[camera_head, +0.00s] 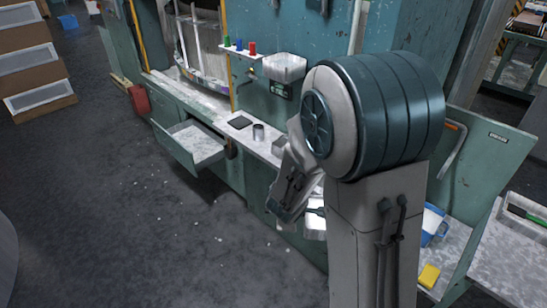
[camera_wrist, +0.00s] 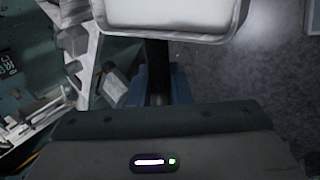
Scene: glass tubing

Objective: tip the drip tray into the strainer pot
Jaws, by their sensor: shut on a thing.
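A pale, shallow, rimmed tray, apparently the drip tray (camera_wrist: 172,20), fills the top of the wrist view. My gripper (camera_wrist: 158,82) is shut on its near side, with blue-grey fingers around a dark narrow part below the rim. The tray's far part is out of frame, so its contents cannot be told. In the head view my arm hides most of the gripper; a pale metal piece (camera_head: 315,224) shows below the wrist and may be the tray.
An open drawer (camera_head: 197,150) juts from the teal bench at left. A dark square pad (camera_head: 240,122) lies by the cylinder. Pale bits lie on the otherwise clear floor (camera_head: 130,220).

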